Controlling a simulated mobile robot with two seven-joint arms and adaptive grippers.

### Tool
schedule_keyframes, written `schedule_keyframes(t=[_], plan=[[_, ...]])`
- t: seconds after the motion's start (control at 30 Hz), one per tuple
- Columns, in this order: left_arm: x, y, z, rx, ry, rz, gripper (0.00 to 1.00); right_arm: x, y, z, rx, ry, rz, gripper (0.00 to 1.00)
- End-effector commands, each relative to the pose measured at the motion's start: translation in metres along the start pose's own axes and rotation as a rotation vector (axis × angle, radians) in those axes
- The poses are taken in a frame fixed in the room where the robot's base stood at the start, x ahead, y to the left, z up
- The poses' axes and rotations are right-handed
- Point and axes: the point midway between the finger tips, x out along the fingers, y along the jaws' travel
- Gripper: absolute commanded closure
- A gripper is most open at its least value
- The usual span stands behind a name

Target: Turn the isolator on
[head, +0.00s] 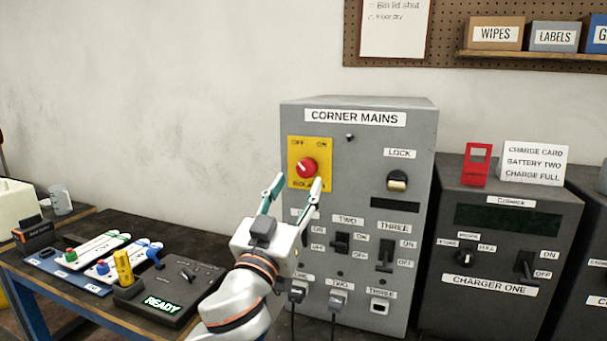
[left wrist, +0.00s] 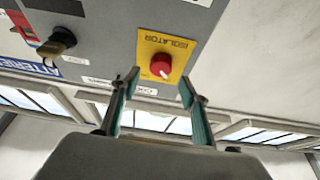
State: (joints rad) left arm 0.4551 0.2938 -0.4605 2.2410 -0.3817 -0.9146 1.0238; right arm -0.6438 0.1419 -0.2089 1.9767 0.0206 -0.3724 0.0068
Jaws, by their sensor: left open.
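The isolator is a red round knob (head: 307,167) on a yellow plate (head: 296,182) at the upper left of the grey CORNER MAINS cabinet (head: 365,240). OFF is printed at the plate's upper left and ON at its upper right. In the left wrist view the knob (left wrist: 161,64) appears upside down, with a pale mark that seems to lie on the OFF side. My left gripper (head: 297,183) is open and empty, its teal-padded fingers pointing up at the plate. The knob shows between and beyond its fingertips (left wrist: 159,82), apparently untouched. My right gripper is not in view.
The cabinet also has a LOCK key switch (head: 397,181), dark switches and plugged cables below. A CHARGER ONE unit (head: 500,250) stands at the right. A low bench with a READY box (head: 165,298) and a yellow block (head: 123,267) is at the left.

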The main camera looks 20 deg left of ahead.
Motion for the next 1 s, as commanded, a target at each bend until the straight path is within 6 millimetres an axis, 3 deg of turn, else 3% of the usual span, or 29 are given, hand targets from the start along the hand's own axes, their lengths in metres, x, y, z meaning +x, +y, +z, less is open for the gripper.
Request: schedule_keyframes(t=[0.1,0.3,0.67,0.83,1.0], plan=[[0.020,-0.001,-0.002,0.003,0.002,-0.001,0.55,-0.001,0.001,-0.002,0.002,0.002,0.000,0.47],[0.041,0.000,0.000,0.002,0.000,0.000,0.55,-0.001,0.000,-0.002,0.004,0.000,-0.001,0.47],[0.046,0.000,0.001,0.000,-0.001,0.000,0.55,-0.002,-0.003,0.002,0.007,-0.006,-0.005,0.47],[0.046,0.000,0.001,0.000,-0.001,0.000,0.94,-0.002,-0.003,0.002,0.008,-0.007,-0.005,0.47],[0.046,0.000,0.001,0.002,-0.001,0.001,0.94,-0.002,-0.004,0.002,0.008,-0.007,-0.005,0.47]])
